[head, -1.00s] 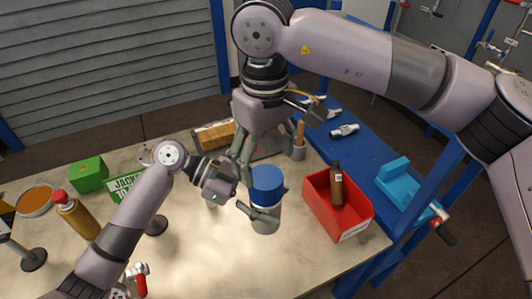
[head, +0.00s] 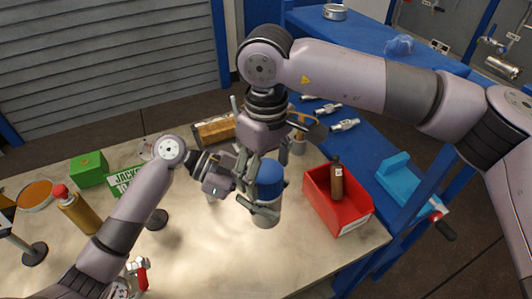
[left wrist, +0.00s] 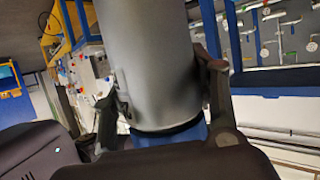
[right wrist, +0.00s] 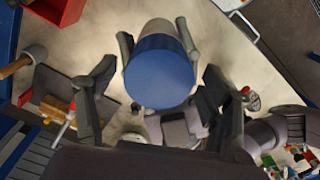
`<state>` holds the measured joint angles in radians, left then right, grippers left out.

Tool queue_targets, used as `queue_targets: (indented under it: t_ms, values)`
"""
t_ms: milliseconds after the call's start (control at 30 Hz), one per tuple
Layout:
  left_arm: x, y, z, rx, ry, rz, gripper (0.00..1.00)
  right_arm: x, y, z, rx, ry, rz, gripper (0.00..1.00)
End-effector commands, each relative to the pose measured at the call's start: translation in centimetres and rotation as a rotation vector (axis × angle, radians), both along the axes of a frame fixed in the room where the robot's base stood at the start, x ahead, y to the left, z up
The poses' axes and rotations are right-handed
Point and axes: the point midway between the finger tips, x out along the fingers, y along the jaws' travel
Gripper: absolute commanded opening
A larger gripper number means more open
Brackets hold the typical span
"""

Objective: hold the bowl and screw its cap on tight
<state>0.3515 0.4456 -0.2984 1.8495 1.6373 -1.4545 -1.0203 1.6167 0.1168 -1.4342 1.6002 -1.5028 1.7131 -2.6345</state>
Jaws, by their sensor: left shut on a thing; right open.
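The bowl is a grey cylindrical vessel (head: 266,219), upright, with its blue cap (head: 270,173) on top. My left gripper (head: 262,206) is shut around its side below the cap. In the left wrist view its fingers flank the grey wall (left wrist: 150,60), and part of the blue cap (left wrist: 172,136) shows beyond. My right gripper (right wrist: 158,97) is open. In the right wrist view the cap's round top (right wrist: 160,72) shows ahead, between and beyond the fingers, with a gap on each side. How tightly the cap sits cannot be told.
A red bin (head: 352,224) holding a brown bottle (head: 337,180) stands right of the bowl. A brush block (head: 214,130) lies behind. A yellow bottle (head: 77,213) and green box (head: 89,168) stand at left. The front middle of the table (head: 220,260) is clear.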

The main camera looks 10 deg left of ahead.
Motion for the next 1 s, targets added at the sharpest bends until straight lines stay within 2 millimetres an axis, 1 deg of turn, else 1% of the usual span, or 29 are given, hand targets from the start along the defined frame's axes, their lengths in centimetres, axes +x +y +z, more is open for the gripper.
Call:
queue_targets:
  t_ms: [33, 100, 200, 333, 567, 1000]
  values:
    - [0.0, 0.0, 0.2, -0.003, -0.002, 0.000, 0.00, 0.0, 0.0, -0.7, -0.002, 0.001, -0.001, 0.73]
    - [0.0, 0.0, 0.2, -0.003, -0.002, 0.000, 0.00, 0.0, 0.0, -1.4, 0.000, 0.001, -0.001, 0.73]
    - [0.0, 0.0, 0.2, -0.003, -0.002, 0.000, 0.00, 0.0, 0.0, -2.2, 0.000, 0.000, -0.001, 0.73]
    - [0.0, 0.0, 0.2, -0.003, -0.002, 0.000, 0.00, 0.0, 0.0, -2.5, -0.001, -0.001, -0.001, 0.73]
    - [0.0, 0.0, 0.1, -0.003, -0.002, 0.000, 0.00, 0.0, 0.0, -2.5, 0.000, -0.001, -0.001, 0.73]
    - [0.0, 0.0, 0.2, -0.003, -0.002, 0.000, 0.00, 0.0, 0.0, -2.4, 0.001, -0.001, 0.000, 0.43]
